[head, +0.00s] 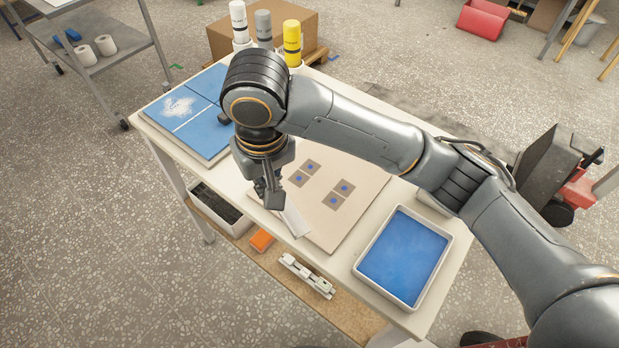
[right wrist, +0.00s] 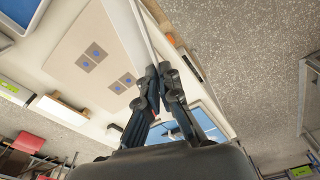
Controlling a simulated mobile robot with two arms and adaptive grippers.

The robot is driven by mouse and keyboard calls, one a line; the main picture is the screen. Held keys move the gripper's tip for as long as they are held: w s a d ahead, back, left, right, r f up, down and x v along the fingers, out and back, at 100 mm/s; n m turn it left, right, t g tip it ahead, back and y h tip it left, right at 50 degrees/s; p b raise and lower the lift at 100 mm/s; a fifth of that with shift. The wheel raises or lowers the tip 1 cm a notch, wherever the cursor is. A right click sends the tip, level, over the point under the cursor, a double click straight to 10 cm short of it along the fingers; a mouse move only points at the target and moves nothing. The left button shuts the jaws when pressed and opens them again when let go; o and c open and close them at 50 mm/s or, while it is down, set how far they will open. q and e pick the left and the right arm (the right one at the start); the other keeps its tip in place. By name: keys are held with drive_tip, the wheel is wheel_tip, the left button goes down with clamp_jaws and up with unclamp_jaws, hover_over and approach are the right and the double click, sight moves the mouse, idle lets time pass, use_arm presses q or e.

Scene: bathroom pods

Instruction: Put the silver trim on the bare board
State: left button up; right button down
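The bare board (head: 364,178) is a beige panel lying on the white table, with several grey squares with blue dots on it. It also shows in the right wrist view (right wrist: 75,65). My right gripper (head: 271,200) is over the board's near-left edge and partly hides it. In the right wrist view the gripper (right wrist: 161,75) has its fingers closed together on the silver trim (right wrist: 128,30), a long pale strip. The trim's end shows below the gripper in the head view (head: 294,218), by the board's edge. I cannot tell whether it touches the board. My left gripper is not in view.
A blue panel (head: 208,85) with a white patch lies at the table's left end. White, grey and yellow bottles (head: 292,42) stand behind it. A white tray with a blue inside (head: 404,258) is at the right. An orange block (head: 262,240) and white fittings (head: 307,276) sit below.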

drive_tip(key=w+d+f, duration=0.3)
drive_tip(key=w+d, duration=0.2)
drive_tip(key=w, duration=0.1)
hover_over(314, 187)
drive_tip(key=s, duration=0.1)
drive_tip(key=f, duration=0.5)
drive_tip(key=shift+s+a+f, duration=0.1)
drive_tip(key=shift+a+f, duration=0.1)
drive_tip(key=shift+w+d+f+p, duration=0.2)
drive_tip(key=shift+w+f+p, duration=0.15)
drive_tip(key=shift+f, duration=0.15)
wheel_tip(314, 187, down, 4)
drive_tip(key=shift+w+r, duration=0.15)
drive_tip(key=shift+r, duration=0.1)
drive_tip(key=shift+f, duration=0.15)
drive_tip(key=shift+f, duration=0.1)
drive_tip(key=c, duration=1.5)
unclamp_jaws()
